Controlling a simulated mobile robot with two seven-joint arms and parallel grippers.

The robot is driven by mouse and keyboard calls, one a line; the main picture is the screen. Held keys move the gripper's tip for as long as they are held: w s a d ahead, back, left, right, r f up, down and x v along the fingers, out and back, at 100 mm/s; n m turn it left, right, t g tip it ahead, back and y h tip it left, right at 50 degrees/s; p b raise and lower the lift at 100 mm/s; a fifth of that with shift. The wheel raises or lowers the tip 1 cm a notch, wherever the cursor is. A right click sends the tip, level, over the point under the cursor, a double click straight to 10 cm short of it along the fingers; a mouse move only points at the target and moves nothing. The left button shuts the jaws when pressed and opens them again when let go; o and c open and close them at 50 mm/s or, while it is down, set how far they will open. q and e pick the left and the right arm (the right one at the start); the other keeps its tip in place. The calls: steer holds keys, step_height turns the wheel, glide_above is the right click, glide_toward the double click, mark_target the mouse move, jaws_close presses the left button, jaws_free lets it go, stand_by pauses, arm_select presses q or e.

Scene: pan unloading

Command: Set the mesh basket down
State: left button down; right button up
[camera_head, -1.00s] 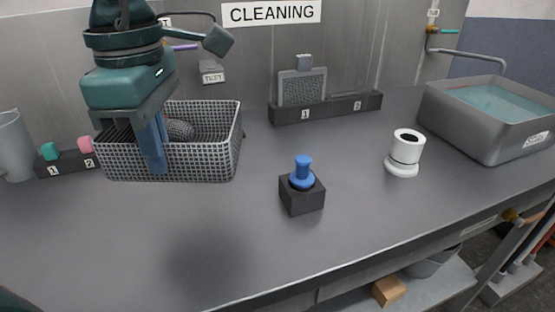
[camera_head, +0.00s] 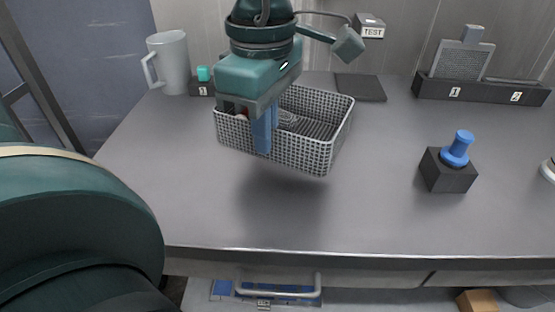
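The grey mesh basket (camera_head: 305,155) hangs in the middle of the head view, over the bench. A dark shadow lies on the bench below and in front of it, and the basket looks raised a little above the top. My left gripper (camera_head: 263,132) comes down from above with its blue fingers at the basket's front wall and appears shut on it. My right gripper is not in view.
The grey bench top (camera_head: 360,215) is clear in front of the basket. A dark flat mat (camera_head: 360,87) lies behind it. A grey mug (camera_head: 170,62) and a teal piece on a rack stand left. A blue knob on a black block (camera_head: 450,170) stands right.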

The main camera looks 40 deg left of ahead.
mark_target(266, 159)
arm_select(q)
step_height(266, 159, down, 3)
steer(key=shift+r, duration=0.1)
step_height(266, 159, down, 3)
steer(key=shift+f+b, duration=0.1)
steer(key=shift+b, duration=0.35)
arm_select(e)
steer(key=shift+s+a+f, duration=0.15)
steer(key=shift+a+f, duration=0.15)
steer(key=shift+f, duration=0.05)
arm_select(q)
steer(key=c, duration=2.1)
jaws_free()
steer(key=shift+f, duration=0.15)
steer(key=shift+c, duration=0.2)
steer(key=o, duration=0.5)
steer(key=shift+c, duration=0.2)
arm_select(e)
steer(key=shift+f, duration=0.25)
